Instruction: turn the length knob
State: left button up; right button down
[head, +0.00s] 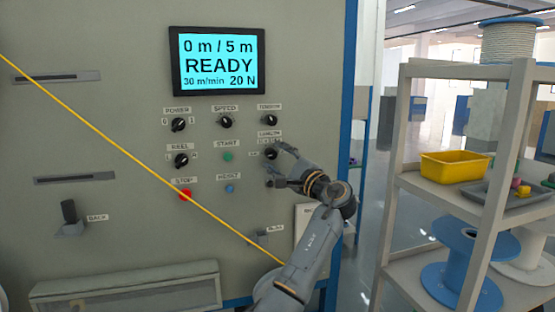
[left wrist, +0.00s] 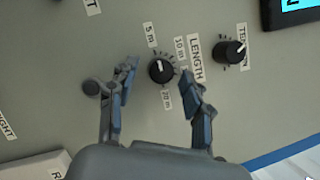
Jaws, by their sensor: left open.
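The length knob (left wrist: 160,70) is a small black dial on the grey panel. Its white mark points roughly towards the 5 m label (left wrist: 150,35) in the left wrist view. In the head view the knob (head: 270,154) sits in the right column, below the tension knob (head: 269,120). My left gripper (left wrist: 159,71) is open, with one finger on each side of the length knob and gaps showing between them. In the head view the left gripper (head: 278,164) is at the panel beside the knob. Contact with the panel cannot be told. My right gripper is not in view.
The display (head: 219,61) reads 0 m / 5 m, READY. The speed knob (head: 225,121), green start button (head: 228,156) and red stop button (head: 184,195) are left of the gripper. A yellow cable (head: 130,155) crosses in front of the panel. A shelf (head: 405,140) stands at right.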

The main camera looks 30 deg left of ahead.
pick_arm(q)
jog(key=v, duration=1.2)
